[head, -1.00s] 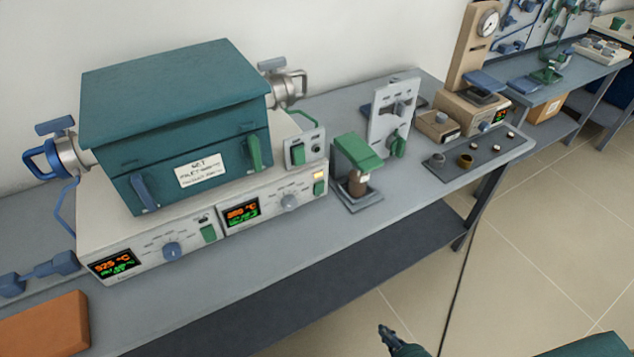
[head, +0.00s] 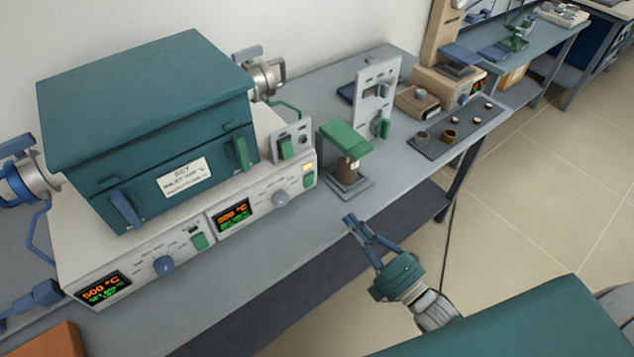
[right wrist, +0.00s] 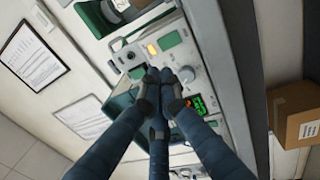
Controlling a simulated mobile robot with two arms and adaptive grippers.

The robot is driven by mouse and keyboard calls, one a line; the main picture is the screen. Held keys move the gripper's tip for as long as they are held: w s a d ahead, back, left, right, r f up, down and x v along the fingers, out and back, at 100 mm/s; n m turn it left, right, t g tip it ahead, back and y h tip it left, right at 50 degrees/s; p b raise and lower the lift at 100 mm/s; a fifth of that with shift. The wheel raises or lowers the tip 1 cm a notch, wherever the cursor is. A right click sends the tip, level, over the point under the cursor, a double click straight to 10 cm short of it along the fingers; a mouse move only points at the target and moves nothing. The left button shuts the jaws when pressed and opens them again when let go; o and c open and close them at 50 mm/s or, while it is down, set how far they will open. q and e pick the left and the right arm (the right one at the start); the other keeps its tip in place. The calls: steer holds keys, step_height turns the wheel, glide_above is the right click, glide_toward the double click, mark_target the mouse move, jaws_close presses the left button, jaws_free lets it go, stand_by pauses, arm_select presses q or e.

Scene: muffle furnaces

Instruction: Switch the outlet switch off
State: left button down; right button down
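The teal furnace (head: 150,105) stands on a white base with two control panels. A small upright box at its right end carries a green switch (head: 285,149); this switch shows in the right wrist view (right wrist: 137,73). The right front panel has a lit yellow lamp (head: 308,167) with a green rocker (right wrist: 172,40) beside it. I see no readable label saying which is the outlet switch. My right gripper (head: 350,221) is in front of the bench edge, apart from the panels. Its fingertips (right wrist: 155,76) look together and empty. My left gripper is out of view.
A green-topped stand with a brown jar (head: 347,170) is right of the furnace. A grey upright panel (head: 377,100) and a dark tray (head: 433,144) stand farther right. A metal flange (head: 265,80) juts from the furnace's right end. Floor is open at right.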

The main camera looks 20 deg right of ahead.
mark_target(311, 175)
steer(key=b+x, duration=0.4)
steer(key=x, duration=1)
steer(key=shift+f, duration=0.1)
steer(key=shift+w+r+p, duration=0.15)
steer(key=shift+r+p, duration=0.25)
steer(key=shift+p, duration=0.35)
steer(key=shift+w+a+f+g+p, duration=0.1)
steer(key=shift+f+g+p, duration=0.05)
steer(key=shift+g+p, duration=0.15)
steer(key=shift+f, duration=0.1)
